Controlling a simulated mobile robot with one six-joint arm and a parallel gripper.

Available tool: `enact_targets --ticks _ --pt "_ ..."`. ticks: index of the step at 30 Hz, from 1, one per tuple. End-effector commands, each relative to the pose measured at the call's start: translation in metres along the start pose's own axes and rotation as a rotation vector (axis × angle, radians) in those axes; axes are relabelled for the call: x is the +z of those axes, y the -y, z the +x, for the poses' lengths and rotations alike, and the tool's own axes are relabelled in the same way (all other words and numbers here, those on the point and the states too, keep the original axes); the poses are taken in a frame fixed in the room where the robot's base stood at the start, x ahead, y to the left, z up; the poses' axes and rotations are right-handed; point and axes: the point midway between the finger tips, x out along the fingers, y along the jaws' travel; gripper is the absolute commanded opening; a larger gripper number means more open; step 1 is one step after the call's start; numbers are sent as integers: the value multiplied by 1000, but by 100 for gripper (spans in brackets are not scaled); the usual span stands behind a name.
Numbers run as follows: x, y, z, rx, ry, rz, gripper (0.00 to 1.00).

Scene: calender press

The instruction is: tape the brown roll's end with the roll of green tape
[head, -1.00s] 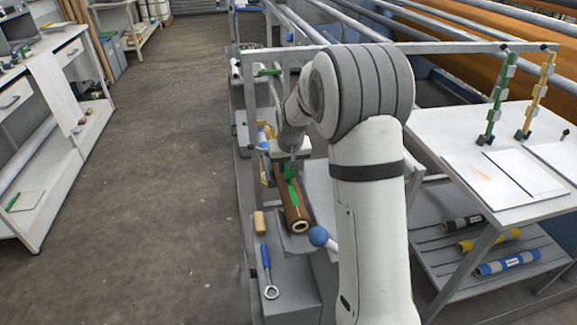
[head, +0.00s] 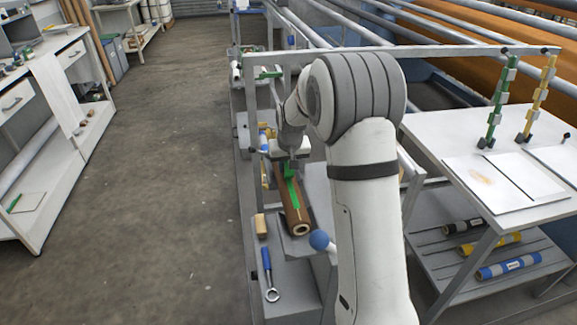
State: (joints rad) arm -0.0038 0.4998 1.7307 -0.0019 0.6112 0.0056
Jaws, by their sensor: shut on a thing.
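The brown roll (head: 297,211) lies on a grey shelf of the press frame, its open pale end towards me. A green strip (head: 293,190) runs along the top of the roll. My gripper (head: 288,166) is over the far part of the roll, shut on a green thing, which I take to be the roll of green tape (head: 286,169). The tape is small and partly hidden by the gripper. I cannot tell whether it touches the brown roll.
A blue ball-ended lever (head: 320,240) stands right of the brown roll. A tan block (head: 260,225) and a blue-handled wrench (head: 268,273) lie to its left and front. A white table (head: 470,140) with green and yellow stands is at right. The floor at left is clear.

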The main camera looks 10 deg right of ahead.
Motion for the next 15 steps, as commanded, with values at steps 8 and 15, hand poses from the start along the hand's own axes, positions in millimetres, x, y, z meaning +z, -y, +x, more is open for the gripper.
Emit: enact_targets --ticks 8,15 --pt "-5 0 2 0 1 0 7" --pt "-5 0 0 0 1 0 7"
